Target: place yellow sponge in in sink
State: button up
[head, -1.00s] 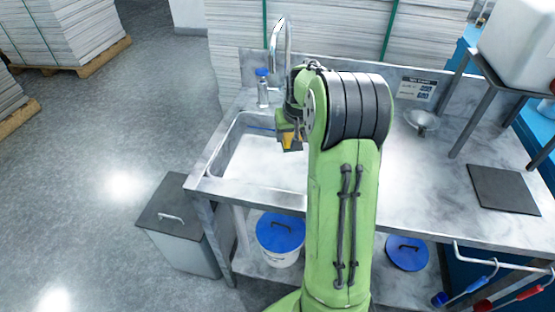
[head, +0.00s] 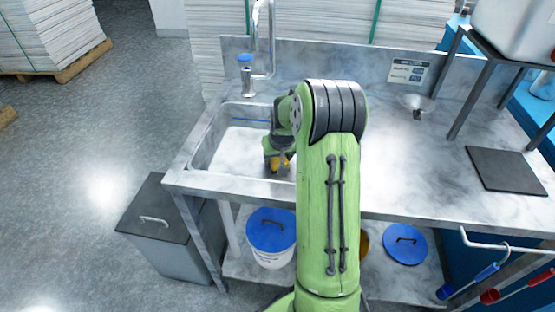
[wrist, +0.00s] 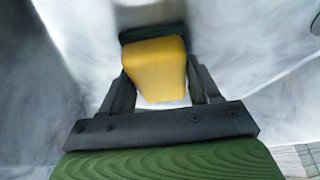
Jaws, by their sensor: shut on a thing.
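The yellow sponge (wrist: 157,69) sits between the two dark fingers of my gripper (wrist: 160,88) in the wrist view, with a dark green layer at its far end. My gripper is shut on it. My arm hides the right side of the basin. I cannot tell whether the sponge touches the sink floor.
A tall faucet (head: 263,40) and a blue-capped bottle (head: 246,72) stand behind the basin. A funnel (head: 416,104) and a dark mat (head: 505,169) lie on the counter to the right. A blue-lidded bucket (head: 271,236) is below. The left part of the basin is clear.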

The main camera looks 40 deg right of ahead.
jog(key=shift+f, duration=0.1)
jog(key=o, duration=1.1)
